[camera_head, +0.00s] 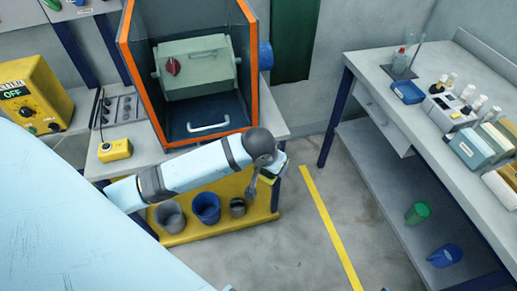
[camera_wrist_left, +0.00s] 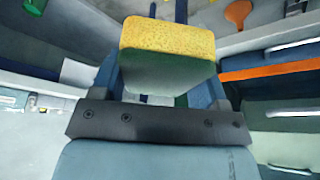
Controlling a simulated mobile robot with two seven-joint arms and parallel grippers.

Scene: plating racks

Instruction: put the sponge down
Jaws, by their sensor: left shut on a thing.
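The sponge (camera_wrist_left: 168,42), yellow on one face and green on the other, is held in my left gripper in the left wrist view. My left gripper (camera_head: 274,168) is shut on it. In the head view the gripper is in front of the orange-framed cabinet, above the right end of the yellow lower shelf. Only a small part of the sponge shows there, beside the fingers. The fingers are mostly hidden behind the sponge in the wrist view. My right gripper is in neither view.
The orange-framed cabinet (camera_head: 249,93) holds a green-grey box with a red knob. Buckets stand on the yellow shelf (camera_head: 262,207). At right, a grey bench (camera_head: 407,116) carries bottles, a blue tray (camera_head: 407,91) and boxes. Open floor with a yellow stripe (camera_head: 327,225) lies between.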

